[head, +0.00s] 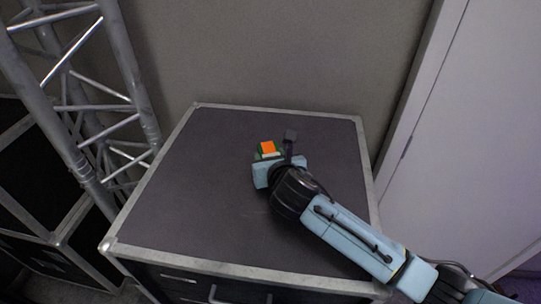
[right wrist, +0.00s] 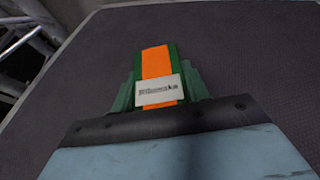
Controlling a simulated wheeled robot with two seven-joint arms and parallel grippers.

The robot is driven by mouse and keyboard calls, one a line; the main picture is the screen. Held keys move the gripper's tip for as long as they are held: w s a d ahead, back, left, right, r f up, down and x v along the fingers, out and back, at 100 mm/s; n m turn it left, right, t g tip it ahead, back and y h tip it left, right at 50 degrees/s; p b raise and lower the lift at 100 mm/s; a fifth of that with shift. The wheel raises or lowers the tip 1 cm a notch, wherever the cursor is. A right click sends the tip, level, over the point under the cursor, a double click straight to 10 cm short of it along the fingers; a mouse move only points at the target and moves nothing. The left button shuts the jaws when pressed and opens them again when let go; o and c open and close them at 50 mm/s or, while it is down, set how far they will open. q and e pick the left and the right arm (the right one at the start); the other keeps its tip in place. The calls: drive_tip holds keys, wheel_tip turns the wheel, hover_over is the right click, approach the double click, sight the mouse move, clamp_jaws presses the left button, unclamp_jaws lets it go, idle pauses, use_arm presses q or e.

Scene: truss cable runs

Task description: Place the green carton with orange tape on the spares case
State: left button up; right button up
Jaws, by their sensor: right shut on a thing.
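The green carton with orange tape (head: 267,148) is at my right gripper (head: 279,154), over the dark top of the case (head: 200,190). In the right wrist view the carton (right wrist: 155,62) shows its green sides, an orange tape strip and a white printed label. My right gripper is shut on the carton; its fingers are mostly hidden behind the gripper body. I cannot tell whether the carton touches the case top. I cannot tell from a label whether this is the spares case. My left gripper is not in view.
A metal truss (head: 125,100) stands at the left, beside other dark cases (head: 40,250). A grey wall is behind the case and a pale door panel (head: 460,130) is at the right. The case top is otherwise bare, with a raised metal edge.

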drive_tip(key=o, duration=1.1)
drive_tip(key=shift+s+r, duration=0.15)
drive_tip(key=shift+r, duration=0.05)
drive_tip(key=v, duration=1.1)
drive_tip(key=shift+s+d+r, duration=0.15)
drive_tip(key=shift+s+r, duration=0.05)
drive_tip(key=shift+s, duration=0.15)
drive_tip(key=shift+w, duration=0.1)
